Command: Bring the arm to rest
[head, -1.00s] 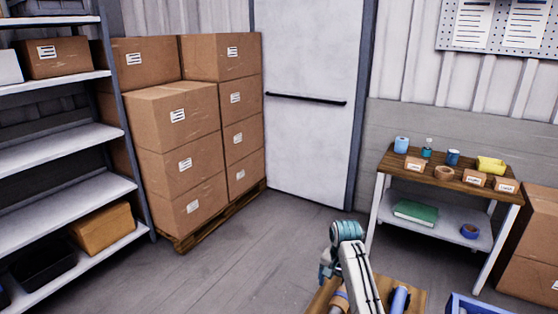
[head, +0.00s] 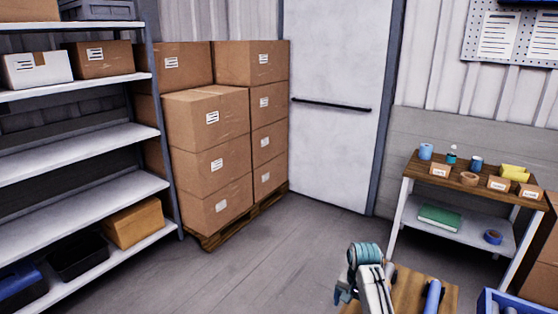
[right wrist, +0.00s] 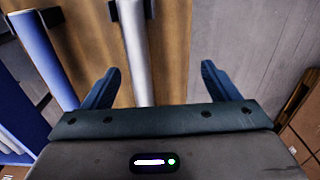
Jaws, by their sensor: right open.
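My right arm (head: 368,280) rises at the bottom of the head view, with its teal joint uppermost. In the right wrist view, my right gripper (right wrist: 160,67) is open, its two blue fingers wide apart with nothing between them. A wooden board (right wrist: 180,45) shows beyond the fingers, and it is also in the head view (head: 408,292). A pale grey tube (right wrist: 133,50) in dark clips lies along the board, partly seen between the fingers. A blue tube (right wrist: 40,45) is to its left, and a blue tube (head: 432,298) shows in the head view. My left gripper is out of view.
A blue crate (head: 490,303) is at the bottom right. Behind it stands a small table (head: 410,172) with cups, tape and boxes. Stacked cartons (head: 220,160) on a pallet and a metal shelf (head: 80,143) are at left. Grey floor (head: 275,270) is clear between.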

